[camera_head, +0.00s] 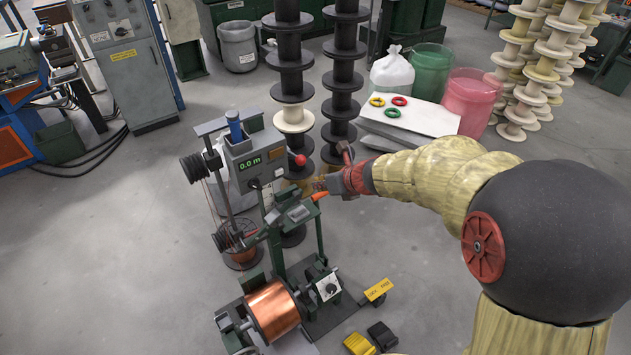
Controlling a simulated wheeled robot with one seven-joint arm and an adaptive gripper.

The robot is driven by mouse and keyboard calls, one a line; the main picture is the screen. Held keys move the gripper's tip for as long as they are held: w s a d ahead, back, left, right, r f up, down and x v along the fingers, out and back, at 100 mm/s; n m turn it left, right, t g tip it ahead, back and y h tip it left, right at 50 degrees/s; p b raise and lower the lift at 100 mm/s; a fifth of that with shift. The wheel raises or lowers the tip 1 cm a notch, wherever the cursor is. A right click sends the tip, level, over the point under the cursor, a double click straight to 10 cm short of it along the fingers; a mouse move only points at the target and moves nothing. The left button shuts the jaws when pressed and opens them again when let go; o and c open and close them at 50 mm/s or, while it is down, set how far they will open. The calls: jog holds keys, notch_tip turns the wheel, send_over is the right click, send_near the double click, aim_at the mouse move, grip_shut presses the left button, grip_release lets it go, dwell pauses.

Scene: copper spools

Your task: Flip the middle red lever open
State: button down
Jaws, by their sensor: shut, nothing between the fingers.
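A winding machine with a grey display box (251,162) reading 0.0 m stands left of my arm. A small orange-red lever (320,196) sits at the right end of a green and grey fixture (296,213) in the middle of the machine. My gripper (319,185) is shut and empty, just above and beside this lever. I cannot tell whether they touch, and the lever's exact angle is too small to read. A red ball knob (299,160) sticks out from the display box, higher up.
Black spool stacks (343,82) stand close behind my gripper. A white table (416,118) with coloured rings is behind my arm. Floor at left is clear.

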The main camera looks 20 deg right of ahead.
aim_at(293, 155)
jog(key=b+x, duration=0.3)
jog(key=x, duration=0.6)
jog(key=shift+w+d+r+p, duration=0.1)
jog(key=shift+w+r, duration=0.1)
jog(key=shift+r, duration=0.45)
jog(key=shift+w+r+p, duration=0.1)
jog(key=shift+w+r, duration=0.1)
jog(key=shift+r, duration=0.45)
jog(key=shift+w+d+r+p, duration=0.1)
jog(key=shift+w+r, duration=0.1)
jog(key=shift+r, duration=0.45)
jog(key=shift+a+r+p, duration=0.1)
jog(key=shift+r+p, duration=0.15)
jog(key=shift+p, duration=0.3)
jog(key=shift+r+p, duration=0.15)
jog(key=shift+p, duration=0.8)
